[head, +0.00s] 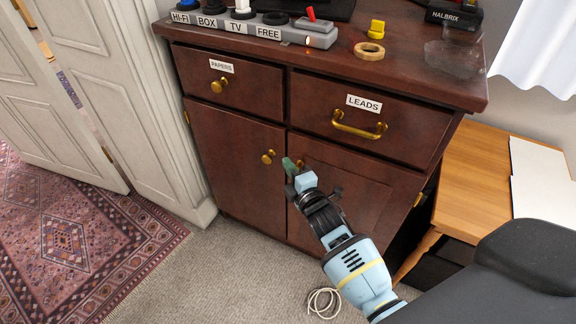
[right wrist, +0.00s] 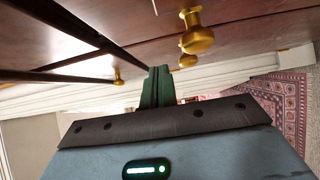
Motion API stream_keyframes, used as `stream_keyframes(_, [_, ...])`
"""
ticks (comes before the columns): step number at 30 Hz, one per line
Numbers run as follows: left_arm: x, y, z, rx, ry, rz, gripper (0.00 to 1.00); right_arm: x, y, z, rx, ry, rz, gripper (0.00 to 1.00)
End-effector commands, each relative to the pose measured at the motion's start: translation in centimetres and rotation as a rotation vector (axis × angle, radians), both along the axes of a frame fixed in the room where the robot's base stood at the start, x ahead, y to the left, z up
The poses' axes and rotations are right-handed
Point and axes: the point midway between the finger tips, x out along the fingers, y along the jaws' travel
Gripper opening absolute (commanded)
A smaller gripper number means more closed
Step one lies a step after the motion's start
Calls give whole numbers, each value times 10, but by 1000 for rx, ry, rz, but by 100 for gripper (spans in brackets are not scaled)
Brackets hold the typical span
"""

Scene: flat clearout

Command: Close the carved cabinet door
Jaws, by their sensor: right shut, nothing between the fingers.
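The dark red-brown wooden cabinet (head: 235,135) has two doors below two drawers. The left door has a brass knob (head: 268,156). The right door (head: 345,205) has an inset panel, and its knob is partly hidden behind my gripper. Both doors look flush or nearly so; I cannot tell whether a small gap is left. My right gripper (head: 291,168) is shut and empty, its green fingertips in front of the right door beside its knob. In the right wrist view the shut fingers (right wrist: 158,86) are close to the wood, with a brass knob (right wrist: 197,38) nearby. My left gripper is out of view.
A labelled power strip (head: 250,28), a yellow plug (head: 376,29) and a tape ring (head: 369,51) lie on the cabinet top. A wooden table (head: 470,180) stands at right. A pale cable (head: 323,302) lies on the carpet. The carpet before the left door is clear.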

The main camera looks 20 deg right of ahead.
Motion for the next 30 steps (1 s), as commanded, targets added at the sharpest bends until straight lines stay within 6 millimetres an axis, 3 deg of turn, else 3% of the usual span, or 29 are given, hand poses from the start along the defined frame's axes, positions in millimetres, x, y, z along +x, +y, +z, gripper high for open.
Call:
stream_keyframes(2, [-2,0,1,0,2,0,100,-2,-1,0,0,1,0,0])
stream_keyframes(12, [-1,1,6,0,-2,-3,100,-67,7,-1,2,2,0,0])
stream_keyframes(18, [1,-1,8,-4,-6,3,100,-91,10,-1,0,2,0,0])
stream_keyframes(30, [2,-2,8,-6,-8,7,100,-100,11,0,0,0,0,0])
